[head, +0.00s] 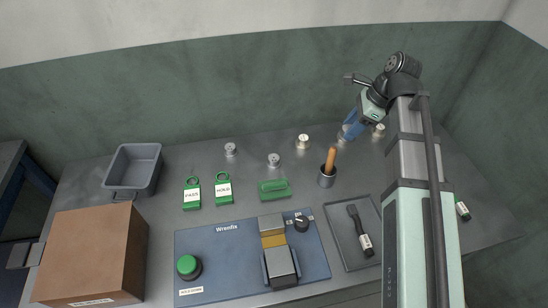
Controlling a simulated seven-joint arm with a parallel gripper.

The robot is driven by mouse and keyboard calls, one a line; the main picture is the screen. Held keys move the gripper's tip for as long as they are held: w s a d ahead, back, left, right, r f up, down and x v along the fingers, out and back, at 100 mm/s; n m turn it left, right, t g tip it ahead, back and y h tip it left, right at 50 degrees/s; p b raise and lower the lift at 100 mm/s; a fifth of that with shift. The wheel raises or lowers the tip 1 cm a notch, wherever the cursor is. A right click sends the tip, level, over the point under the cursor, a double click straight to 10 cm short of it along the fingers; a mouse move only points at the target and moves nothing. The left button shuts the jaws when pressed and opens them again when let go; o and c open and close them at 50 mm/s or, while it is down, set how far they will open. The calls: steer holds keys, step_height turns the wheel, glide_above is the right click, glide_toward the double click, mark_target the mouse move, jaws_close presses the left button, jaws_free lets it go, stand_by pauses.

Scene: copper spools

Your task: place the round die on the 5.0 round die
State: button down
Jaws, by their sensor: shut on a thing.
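My gripper (348,132) is at the back right of the bench, its blue fingers pointing down and to the left. It is shut on a small round metal die (342,138), mostly hidden by the fingers. Whether this die touches the bench or another die I cannot tell.
A grey bin (134,168), brown box (95,252), green tags (192,194), blue Wrenfix fixture (215,258) and tool tray (347,241) occupy the rest. Bare bench lies between the dies.

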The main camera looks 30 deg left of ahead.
steer(key=s+a+n+g, duration=0.15)
steer(key=s+a, duration=0.25)
steer(key=a, duration=0.6)
steer(key=s+a+n, duration=0.2)
steer(key=s+a, duration=0.1)
steer(key=a, duration=0.8)
glide_toward(271, 158)
steer(key=shift+t+h, duration=0.25)
steer(key=shift+h, duration=0.15)
steer(key=shift+s+a+x, duration=0.1)
steer(key=shift+a+x, duration=0.1)
steer(key=shift+x, duration=1.1)
steer(key=shift+s+a+x, duration=0.15)
steer(key=shift+x, duration=1.2)
steer(key=shift+r, duration=0.1)
steer(key=c, duration=0.6)
jaws_free()
steer(key=v, duration=1.2)
